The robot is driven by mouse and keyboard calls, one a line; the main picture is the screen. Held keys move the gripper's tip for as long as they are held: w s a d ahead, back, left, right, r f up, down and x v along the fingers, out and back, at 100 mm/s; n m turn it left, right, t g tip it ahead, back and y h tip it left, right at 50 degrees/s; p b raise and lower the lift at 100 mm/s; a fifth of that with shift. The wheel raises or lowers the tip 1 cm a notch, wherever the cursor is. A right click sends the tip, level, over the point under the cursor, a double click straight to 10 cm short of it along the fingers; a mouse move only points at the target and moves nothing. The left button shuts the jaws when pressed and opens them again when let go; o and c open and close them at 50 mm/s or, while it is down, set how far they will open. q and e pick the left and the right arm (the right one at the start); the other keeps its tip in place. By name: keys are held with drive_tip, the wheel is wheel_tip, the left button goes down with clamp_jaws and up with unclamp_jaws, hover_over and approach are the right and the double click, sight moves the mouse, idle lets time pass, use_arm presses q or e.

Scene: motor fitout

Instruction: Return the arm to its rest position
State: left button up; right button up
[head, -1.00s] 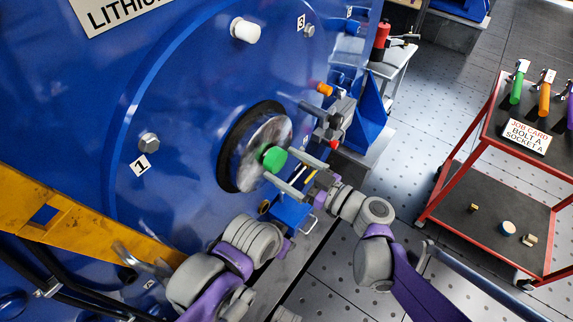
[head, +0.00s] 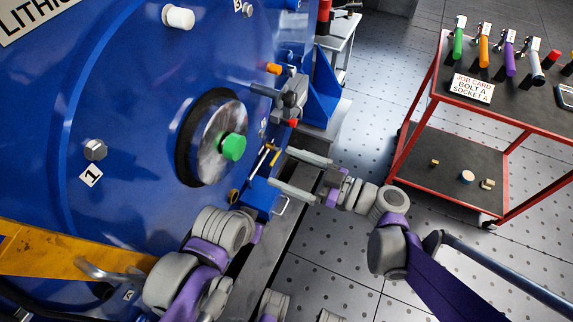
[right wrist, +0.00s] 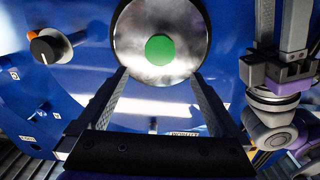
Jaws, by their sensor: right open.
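My right gripper (head: 280,168) is open and empty, its two grey fingers apart. It is to the right of the green bolt head (head: 232,147), clear of it. The green bolt head sits in the middle of a shiny round metal plate (head: 212,160) on the blue machine. In the right wrist view the green head (right wrist: 160,48) shows beyond and between the open fingers (right wrist: 160,95). My left arm is low in the head view, near the machine. Part of my left gripper (right wrist: 294,30) shows at the right of the right wrist view; its jaw opening is unclear.
A red-framed cart (head: 520,120) with coloured-handled tools and a job card (head: 472,88) stands at the right. A grey knob fixture (head: 292,95) juts from the machine near my right gripper. A yellow beam (head: 60,252) is at lower left. Floor between machine and cart is free.

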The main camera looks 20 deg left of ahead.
drive_tip(key=shift+d, duration=0.1)
drive_tip(key=s+d+m+t+h+p, duration=0.1)
drive_tip(key=d+m+h, duration=0.4)
drive_tip(key=d, duration=0.5)
drive_tip(key=s+d+f+m+t+h+p, duration=0.1)
drive_tip(key=s+d+m+h+p, duration=0.3)
drive_tip(key=d, duration=0.6)
drive_tip(key=s+d+f+m+t+h+p, duration=0.1)
drive_tip(key=s+d+m+h+p, duration=0.2)
drive_tip(key=d+m+h, duration=0.5)
drive_tip(key=s+d+h, duration=0.1)
drive_tip(key=d, duration=0.1)
drive_tip(key=shift+d+t, duration=0.3)
drive_tip(key=shift+t, duration=0.1)
